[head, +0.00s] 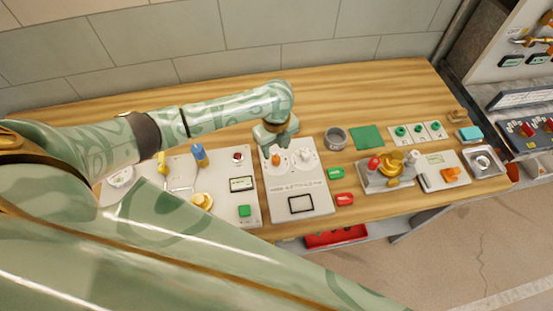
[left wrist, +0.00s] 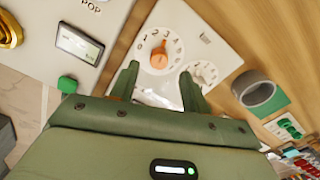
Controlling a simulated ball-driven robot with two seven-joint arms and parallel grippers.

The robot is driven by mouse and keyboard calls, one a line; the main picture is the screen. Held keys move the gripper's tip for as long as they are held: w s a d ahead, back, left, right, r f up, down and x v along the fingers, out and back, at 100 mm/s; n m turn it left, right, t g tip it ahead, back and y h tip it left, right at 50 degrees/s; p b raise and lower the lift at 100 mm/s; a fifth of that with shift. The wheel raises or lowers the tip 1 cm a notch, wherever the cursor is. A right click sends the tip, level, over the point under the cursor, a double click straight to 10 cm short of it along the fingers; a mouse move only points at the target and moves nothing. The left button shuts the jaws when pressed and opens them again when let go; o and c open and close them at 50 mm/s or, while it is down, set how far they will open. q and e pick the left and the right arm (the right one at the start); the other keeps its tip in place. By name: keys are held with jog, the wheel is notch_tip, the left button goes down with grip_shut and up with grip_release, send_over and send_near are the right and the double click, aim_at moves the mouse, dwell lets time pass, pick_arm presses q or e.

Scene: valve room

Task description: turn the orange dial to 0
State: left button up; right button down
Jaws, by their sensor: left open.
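The orange dial (head: 276,160) is a small knob on a round white numbered face, on a light panel (head: 316,188) lying on the wooden bench. In the left wrist view the dial (left wrist: 159,56) shows clearly; its pointer leans towards the upper numbers, but I cannot read the exact mark. My left gripper (head: 277,143) is over the panel's far edge, close to the dial. In the left wrist view its two fingers (left wrist: 159,74) are apart with nothing between them, and the dial lies beyond the gap. My right gripper is out of view.
A white dial (head: 304,156) sits right beside the orange one. The left panel carries a blue lever (head: 199,154) and a green button (head: 244,211). A grey ring (head: 336,138) and green mat (head: 367,138) lie right. The bench behind the panels is mostly clear.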

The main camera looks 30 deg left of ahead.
aim_at(276, 158)
pick_arm(q)
notch_tip(276, 158, down, 5)
jog(key=shift+s+r+b, duration=0.15)
jog(key=shift+b, duration=0.5)
jog(key=shift+f, duration=0.4)
jog(key=c, duration=1)
jog(key=shift+r, duration=0.1)
